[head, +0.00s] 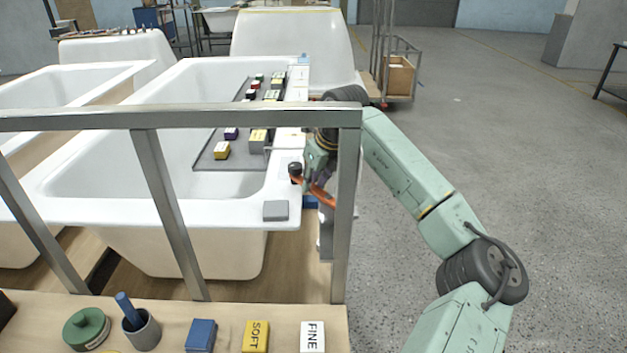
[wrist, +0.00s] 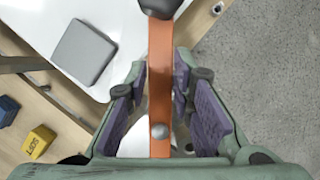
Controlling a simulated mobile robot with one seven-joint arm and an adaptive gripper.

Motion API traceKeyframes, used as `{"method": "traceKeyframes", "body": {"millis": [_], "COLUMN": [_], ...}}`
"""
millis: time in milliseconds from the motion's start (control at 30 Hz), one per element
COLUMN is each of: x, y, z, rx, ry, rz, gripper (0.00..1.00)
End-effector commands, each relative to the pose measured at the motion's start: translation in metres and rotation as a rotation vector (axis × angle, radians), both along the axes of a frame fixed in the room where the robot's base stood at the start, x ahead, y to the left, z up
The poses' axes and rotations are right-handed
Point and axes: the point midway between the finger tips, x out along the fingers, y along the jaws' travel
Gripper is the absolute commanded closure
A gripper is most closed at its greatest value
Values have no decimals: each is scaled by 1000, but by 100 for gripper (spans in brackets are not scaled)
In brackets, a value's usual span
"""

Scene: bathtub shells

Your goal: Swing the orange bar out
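The orange bar (wrist: 160,90) runs up the middle of the wrist view, with a round metal stud near its lower end and a dark knob (wrist: 161,5) at the top. In the head view the bar (head: 322,194) shows partly at the tub's front right corner, its dark knob to the left. My gripper (wrist: 162,78) is open, with a purple-padded finger on either side of the bar. Thin gaps seem to show beside the bar. In the head view my gripper is mostly hidden behind the metal frame post.
A metal rail frame (head: 200,117) stands in front of the white bathtub (head: 110,222). A grey tray (head: 205,155) with small blocks lies across the tub. A grey block (head: 275,210) sits on its rim. Blocks and pots stand on the front bench. The floor (head: 520,150) at right is clear.

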Motion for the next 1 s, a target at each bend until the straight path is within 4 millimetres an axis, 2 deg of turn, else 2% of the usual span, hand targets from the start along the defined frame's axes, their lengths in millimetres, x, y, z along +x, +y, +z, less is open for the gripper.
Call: {"method": "traceKeyframes", "body": {"millis": [300,1000], "x": [0,1], "y": [0,-1], "z": [0,-1], "rx": [0,-1], "ry": [0,1], "rz": [0,-30], "gripper": [100,100]}}
